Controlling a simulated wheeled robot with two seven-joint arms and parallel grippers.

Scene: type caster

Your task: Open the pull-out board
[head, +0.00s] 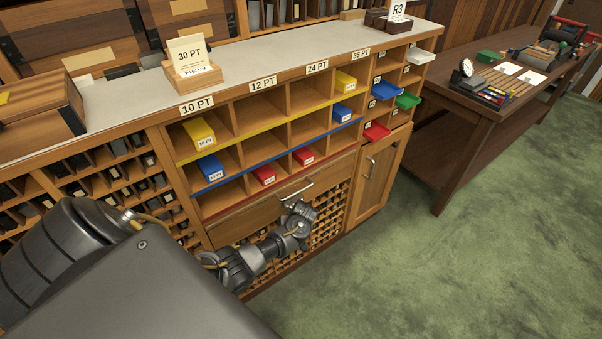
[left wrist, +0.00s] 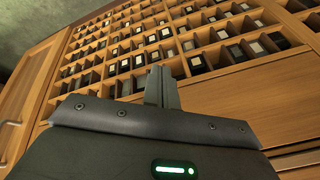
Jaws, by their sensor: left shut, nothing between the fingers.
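The pull-out board (head: 245,220) is a wooden front under the open compartments of the cabinet, with a silver bar handle (head: 296,190). It looks flush with the cabinet. In the left wrist view its wooden front (left wrist: 245,105) fills the right side. My left gripper (head: 303,210) is in front of the cabinet, just below the handle in the head view. Its fingers (left wrist: 161,86) are shut together and empty, pointing at the small cubbyholes. I cannot tell whether it touches the handle. My right gripper is not in view.
Small cubbyholes (left wrist: 215,40) lie below the board. A cabinet door (head: 374,178) with a handle is to its right. Coloured boxes, such as a yellow one (head: 200,133), sit in the compartments above. A dark table (head: 470,110) stands at right. Green floor (head: 440,265) is free.

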